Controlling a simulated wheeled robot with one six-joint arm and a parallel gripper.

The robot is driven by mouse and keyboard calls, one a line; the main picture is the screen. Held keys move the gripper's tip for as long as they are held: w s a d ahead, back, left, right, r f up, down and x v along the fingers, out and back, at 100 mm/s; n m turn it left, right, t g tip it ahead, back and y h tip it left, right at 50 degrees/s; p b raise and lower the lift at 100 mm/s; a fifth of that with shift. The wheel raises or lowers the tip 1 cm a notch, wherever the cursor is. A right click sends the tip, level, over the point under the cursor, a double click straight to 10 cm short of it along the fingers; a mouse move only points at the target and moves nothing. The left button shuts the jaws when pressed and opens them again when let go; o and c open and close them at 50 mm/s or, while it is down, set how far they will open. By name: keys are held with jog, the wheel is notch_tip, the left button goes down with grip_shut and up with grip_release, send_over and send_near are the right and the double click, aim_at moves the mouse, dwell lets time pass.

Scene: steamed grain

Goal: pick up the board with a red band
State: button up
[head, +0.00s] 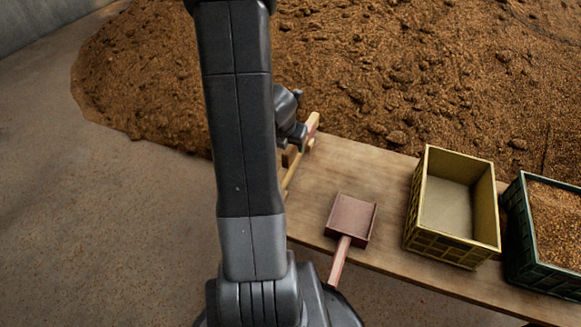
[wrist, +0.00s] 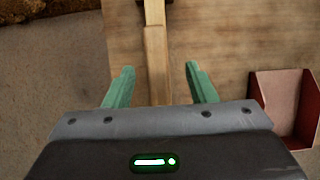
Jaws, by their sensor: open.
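The pale wooden board with a red band (head: 314,121) lies along the left end of the table in the head view, partly hidden by my arm. In the wrist view, a narrow wooden piece that looks like this board (wrist: 154,48) runs up the picture between the fingers, and no red band shows there. My gripper (wrist: 160,68) is open, with one green finger on each side of the wood and a gap on both sides. I cannot tell how far above the wood the fingertips are.
The wooden table (head: 375,165) also bears a reddish shovel (head: 351,222), an empty yellow crate (head: 425,215) and a dark green crate (head: 535,272) filled with grain. A big brown grain heap (head: 400,65) rises behind. Bare floor (head: 110,220) lies to the left.

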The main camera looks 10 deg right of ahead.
jog(key=b+x, duration=0.3)
jog(key=x, duration=0.2)
jog(key=shift+a, duration=0.2)
jog(key=shift+w+d+f+b, duration=0.1)
jog(key=shift+w+f+b, duration=0.05)
jog(key=shift+f+b, duration=0.15)
jog(key=shift+r, duration=0.15)
grip_shut()
dwell(1.0)
